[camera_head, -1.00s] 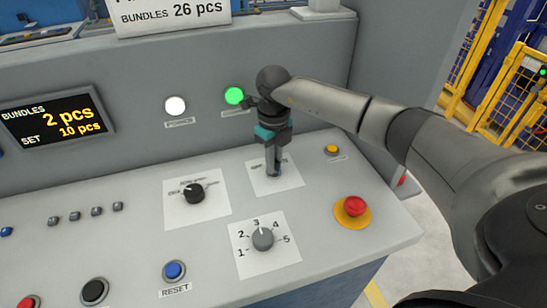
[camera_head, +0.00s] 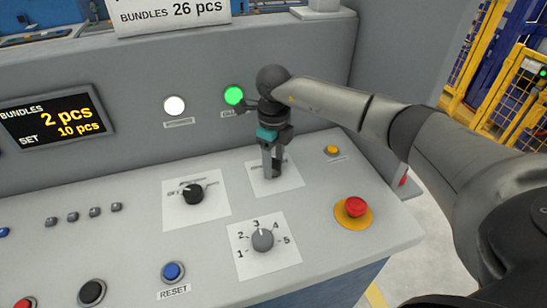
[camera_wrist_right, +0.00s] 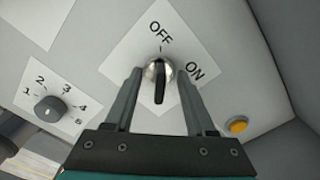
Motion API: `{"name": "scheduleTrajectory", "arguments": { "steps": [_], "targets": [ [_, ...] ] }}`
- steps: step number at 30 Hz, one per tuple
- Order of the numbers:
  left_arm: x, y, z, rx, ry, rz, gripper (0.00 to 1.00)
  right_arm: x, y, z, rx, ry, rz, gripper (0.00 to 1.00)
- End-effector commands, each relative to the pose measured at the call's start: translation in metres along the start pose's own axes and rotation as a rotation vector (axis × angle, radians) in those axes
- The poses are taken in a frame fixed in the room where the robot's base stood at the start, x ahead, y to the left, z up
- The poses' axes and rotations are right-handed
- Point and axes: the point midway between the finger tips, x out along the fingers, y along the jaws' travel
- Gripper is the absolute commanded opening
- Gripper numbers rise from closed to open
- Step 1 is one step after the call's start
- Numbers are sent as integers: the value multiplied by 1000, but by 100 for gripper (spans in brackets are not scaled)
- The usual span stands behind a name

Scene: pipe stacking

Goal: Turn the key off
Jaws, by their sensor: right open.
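The key switch (camera_wrist_right: 158,80) is a round silver lock with a black key in it, on a white plate (camera_wrist_right: 112,75) marked OFF and ON. In the right wrist view the key's grip lies in line with the OFF mark. My right gripper (camera_wrist_right: 159,74) is open, with one finger on each side of the key and a gap on both sides. In the head view my right gripper (camera_head: 273,176) points down over the key's plate (camera_head: 291,180) and hides most of the key. My left gripper is out of view.
A green lamp (camera_head: 234,96) glows beside my right wrist. A black selector (camera_head: 194,193), a numbered grey dial (camera_head: 263,240), a yellow button (camera_head: 332,150) and a red emergency stop (camera_head: 354,208) surround the plate. The panel's upright wall (camera_head: 130,125) stands close behind.

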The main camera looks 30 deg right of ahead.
Motion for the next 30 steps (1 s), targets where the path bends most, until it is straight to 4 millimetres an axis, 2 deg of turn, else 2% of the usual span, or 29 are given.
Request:
{"name": "scheduleTrajectory", "arguments": {
  "steps": [19, 30],
  "targets": [
    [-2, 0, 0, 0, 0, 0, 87, -3, 0, 0, 1, -1, 0, 55],
    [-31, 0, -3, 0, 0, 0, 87, -38, 0, 0, 1, -1, -1, 55]
  ]
}}
